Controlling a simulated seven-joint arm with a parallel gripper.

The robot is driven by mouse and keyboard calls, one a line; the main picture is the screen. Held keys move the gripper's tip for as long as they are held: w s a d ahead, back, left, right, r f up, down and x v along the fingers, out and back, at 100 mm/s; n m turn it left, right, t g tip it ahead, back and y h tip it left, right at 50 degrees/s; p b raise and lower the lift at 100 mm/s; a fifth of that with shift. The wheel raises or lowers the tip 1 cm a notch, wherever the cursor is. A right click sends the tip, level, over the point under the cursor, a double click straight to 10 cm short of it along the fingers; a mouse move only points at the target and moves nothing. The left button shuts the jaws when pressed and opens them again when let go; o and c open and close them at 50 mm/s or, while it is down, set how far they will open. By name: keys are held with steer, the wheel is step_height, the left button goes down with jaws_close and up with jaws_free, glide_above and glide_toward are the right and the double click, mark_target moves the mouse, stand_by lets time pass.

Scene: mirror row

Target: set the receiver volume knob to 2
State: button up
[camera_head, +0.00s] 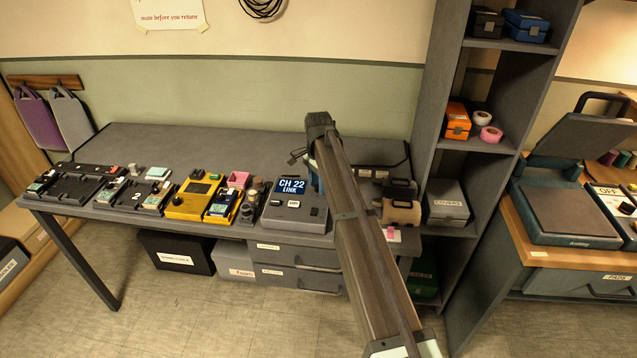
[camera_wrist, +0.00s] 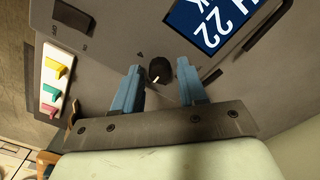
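The receiver (camera_head: 292,213) is a grey unit with a blue screen reading "CH 22 LINK" on the bench in the head view. Its panel (camera_wrist: 105,45) and blue screen (camera_wrist: 212,22) fill much of the wrist view. A small dark knob (camera_wrist: 160,70) with a pale pointer line sits on the panel, with a small triangle mark nearby. My gripper (camera_wrist: 160,84) has its two blue fingers apart, one on each side of the knob. Contact with the knob cannot be told. No readable number shows by the knob. In the head view my arm hides the fingertips and the knob.
In the wrist view, yellow, green and pink tabs (camera_wrist: 50,88) sit on a pale strip left of the knob. A yellow device (camera_head: 193,200) and several dark units stand left of the receiver. A tall shelf (camera_head: 470,150) stands to the right.

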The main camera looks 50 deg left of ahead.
steer(key=shift+o, duration=0.8)
step_height(320, 180, up, 14)
steer(key=shift+f, duration=0.1)
stand_by(0.5)
